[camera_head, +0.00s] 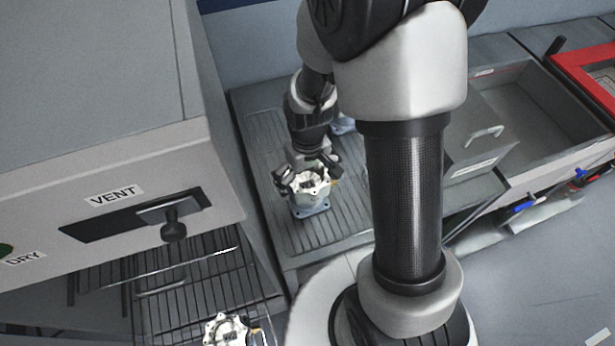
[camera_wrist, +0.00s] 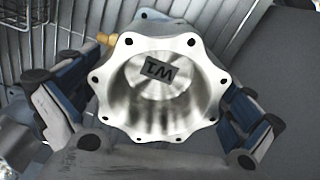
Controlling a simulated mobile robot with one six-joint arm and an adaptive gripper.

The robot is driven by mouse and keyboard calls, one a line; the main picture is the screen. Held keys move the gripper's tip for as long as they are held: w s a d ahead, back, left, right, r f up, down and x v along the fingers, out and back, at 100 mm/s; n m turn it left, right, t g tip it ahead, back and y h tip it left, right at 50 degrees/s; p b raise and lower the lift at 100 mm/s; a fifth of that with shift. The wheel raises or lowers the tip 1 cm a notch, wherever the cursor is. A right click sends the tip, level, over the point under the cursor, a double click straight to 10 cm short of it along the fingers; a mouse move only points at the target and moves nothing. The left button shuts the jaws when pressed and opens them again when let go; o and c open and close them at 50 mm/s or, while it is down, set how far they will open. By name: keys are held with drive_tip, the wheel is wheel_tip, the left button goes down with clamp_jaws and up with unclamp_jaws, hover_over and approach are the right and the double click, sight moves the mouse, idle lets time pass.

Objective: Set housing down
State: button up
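A silvery machined housing (camera_head: 311,194) with a scalloped, bolt-holed flange and a blue-grey foot is upright over the ribbed grey board, left of my arm's thick link. My gripper (camera_head: 308,174) is around its top, one finger on each side. Whether the foot touches the board is unclear.
The ribbed board (camera_head: 262,130) has bare room around the housing. Another housing (camera_head: 228,330) sits on the wire rack (camera_head: 190,285) below the grey cabinet marked VENT (camera_head: 115,196). A bluish object (camera_head: 342,125) is partly hidden behind my gripper. A grey bin (camera_head: 545,110) stands right.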

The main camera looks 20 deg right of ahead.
wheel_tip(320, 180, up, 12)
drive_tip(key=p, duration=0.3)
wheel_tip(320, 180, up, 10)
drive_tip(key=f+t, duration=0.1)
drive_tip(key=t, duration=0.1)
hover_over(308, 186)
drive_tip(key=s, duration=0.4)
drive_tip(key=s+r+m+t, duration=0.2)
drive_tip(key=s+r, duration=0.5)
drive_tip(key=s, duration=0.3)
drive_tip(key=shift+s+r+t, duration=0.15)
drive_tip(key=shift+t, duration=0.15)
wheel_tip(308, 186, down, 8)
drive_tip(key=b, duration=0.7)
drive_tip(key=shift+b, duration=0.4)
